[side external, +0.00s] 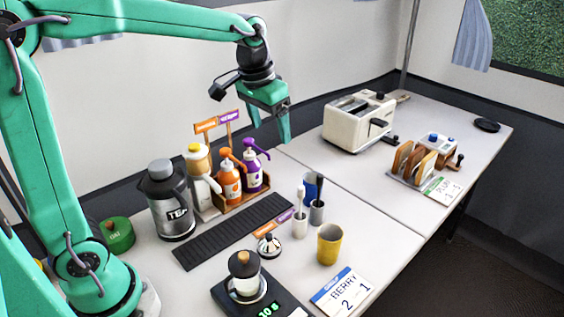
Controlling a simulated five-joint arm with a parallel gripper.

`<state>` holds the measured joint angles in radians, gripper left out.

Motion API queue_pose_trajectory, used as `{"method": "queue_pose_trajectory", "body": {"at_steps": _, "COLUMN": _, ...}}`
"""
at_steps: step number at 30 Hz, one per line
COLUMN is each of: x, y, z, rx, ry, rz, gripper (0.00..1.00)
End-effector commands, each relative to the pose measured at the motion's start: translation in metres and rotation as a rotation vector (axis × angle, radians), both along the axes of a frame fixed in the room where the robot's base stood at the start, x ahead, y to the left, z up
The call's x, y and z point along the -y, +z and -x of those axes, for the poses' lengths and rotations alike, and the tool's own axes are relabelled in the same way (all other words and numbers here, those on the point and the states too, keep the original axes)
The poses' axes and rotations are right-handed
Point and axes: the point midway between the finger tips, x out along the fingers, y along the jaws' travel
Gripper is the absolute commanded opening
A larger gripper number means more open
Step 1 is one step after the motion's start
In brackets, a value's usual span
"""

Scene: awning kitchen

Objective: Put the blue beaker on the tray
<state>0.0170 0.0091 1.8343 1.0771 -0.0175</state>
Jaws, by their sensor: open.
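The blue beaker (310,183) stands on the counter near the middle, partly hidden behind two small cups with brushes in them. A long black ridged strip (235,230), which looks like a flat slatted tray, lies on the counter to its left, with nothing seen standing on it. My gripper (271,132) hangs above the counter, pointing down, up and to the left of the blue beaker in the picture. Its fingers are apart and nothing is between them.
The white cup (299,226) and grey cup (317,213) crowd the beaker's near side. A yellow beaker (329,244) stands nearer the front. Pump bottles (230,180) and a steel jug (170,205) stand left. A toaster (357,122) and toast rack (415,162) stand right.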

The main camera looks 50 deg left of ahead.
Motion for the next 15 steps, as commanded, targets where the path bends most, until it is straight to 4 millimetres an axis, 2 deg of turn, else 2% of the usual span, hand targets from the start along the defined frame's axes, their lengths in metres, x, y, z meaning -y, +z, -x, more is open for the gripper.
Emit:
{"method": "queue_pose_trajectory", "body": {"at_steps": 3, "x": 0.002, "y": -0.011, "z": -0.025, "rx": -0.035, "ry": 0.0, "rz": 0.0, "gripper": 0.76}}
{"method": "queue_pose_trajectory", "body": {"at_steps": 8, "x": 0.003, "y": -0.027, "z": -0.055, "rx": -0.077, "ry": 0.0, "rz": -0.001, "gripper": 0.76}}
{"method": "queue_pose_trajectory", "body": {"at_steps": 15, "x": 0.007, "y": -0.06, "z": -0.097, "rx": -0.142, "ry": 0.0, "rz": -0.002, "gripper": 0.76}}
